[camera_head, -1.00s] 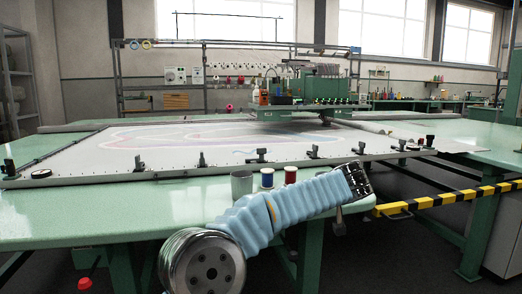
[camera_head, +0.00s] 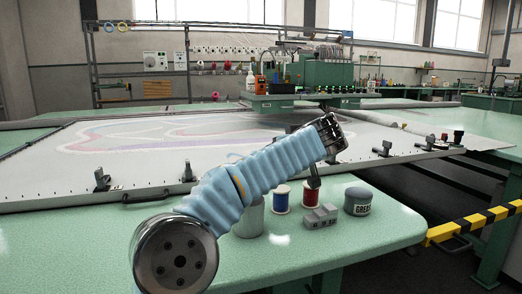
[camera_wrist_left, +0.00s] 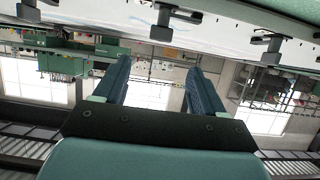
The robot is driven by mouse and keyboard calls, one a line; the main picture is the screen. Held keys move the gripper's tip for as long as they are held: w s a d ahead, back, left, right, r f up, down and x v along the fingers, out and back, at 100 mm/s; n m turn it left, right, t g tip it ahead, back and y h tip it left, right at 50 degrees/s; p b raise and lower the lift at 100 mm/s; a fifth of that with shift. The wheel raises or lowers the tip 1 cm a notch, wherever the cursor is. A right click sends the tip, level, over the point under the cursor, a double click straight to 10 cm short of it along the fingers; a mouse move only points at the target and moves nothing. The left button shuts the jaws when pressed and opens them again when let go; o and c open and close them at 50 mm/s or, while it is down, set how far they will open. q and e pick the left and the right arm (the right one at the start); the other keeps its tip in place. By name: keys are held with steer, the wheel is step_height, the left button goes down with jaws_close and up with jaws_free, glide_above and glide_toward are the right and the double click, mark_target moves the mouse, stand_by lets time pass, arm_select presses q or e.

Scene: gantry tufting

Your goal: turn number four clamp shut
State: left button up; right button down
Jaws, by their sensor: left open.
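Several dark clamps stand along the near rail of the tufting frame (camera_head: 60,197). In the head view one clamp (camera_head: 102,178) is at left, one (camera_head: 188,172) is beside my sleeved arm, and one (camera_head: 385,148) is at right. My arm hides part of the rail between. No clamp number is readable, so I cannot tell which is number four. My right gripper is out of view.
On the green table (camera_head: 300,245) near my arm stand a grey cup (camera_head: 250,220), a blue spool (camera_head: 282,200), a red spool (camera_head: 310,194), a grey block (camera_head: 320,217) and a grease tin (camera_head: 358,201). A yellow-black barrier (camera_head: 470,224) is at right. The tufting machine (camera_head: 310,75) stands behind.

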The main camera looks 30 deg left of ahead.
arm_select(q)
steer(key=p+x, duration=0.2)
steer(key=x, duration=1.2)
steer(key=shift+r+p, duration=0.15)
steer(key=shift+p, duration=0.25)
steer(key=shift+c, duration=0.4)
